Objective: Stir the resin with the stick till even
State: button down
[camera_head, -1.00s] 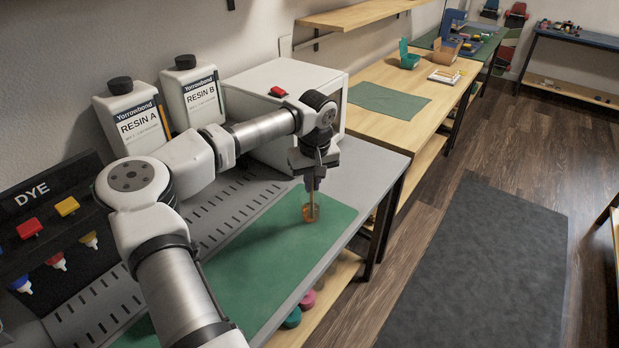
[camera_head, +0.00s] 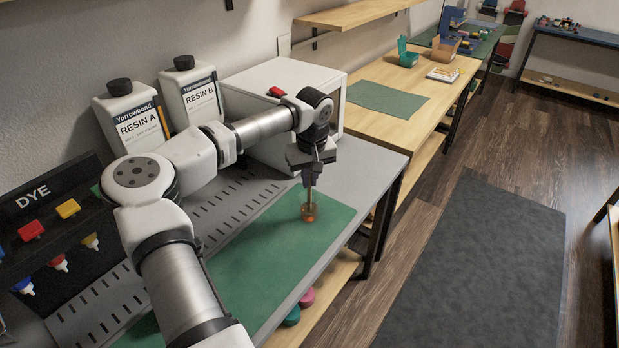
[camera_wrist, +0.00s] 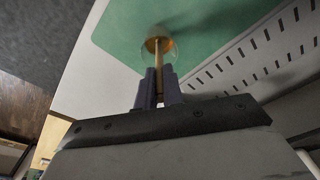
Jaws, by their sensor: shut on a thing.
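My gripper (camera_head: 312,172) points down over the green mat and is shut on a thin wooden stick (camera_head: 310,197). In the wrist view the stick (camera_wrist: 159,62) runs from between the fingers (camera_wrist: 159,88) down into a clear cup (camera_wrist: 158,47). The cup (camera_head: 309,212) stands on the mat near its far right end. Orange-amber resin (camera_wrist: 158,44) lies in the bottom of the cup, and the stick's lower end is in it. The picture is too small to tell how even the resin's colour is.
A white box with a red switch (camera_head: 276,91) stands behind my arm, beside bottles of Resin A (camera_head: 135,122) and Resin B (camera_head: 196,97). A dye rack (camera_head: 48,240) is at the left. The green mat (camera_head: 260,262) is clear in front of the cup.

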jog(key=shift+r+p, duration=2.15)
jog(key=shift+r, duration=1.5)
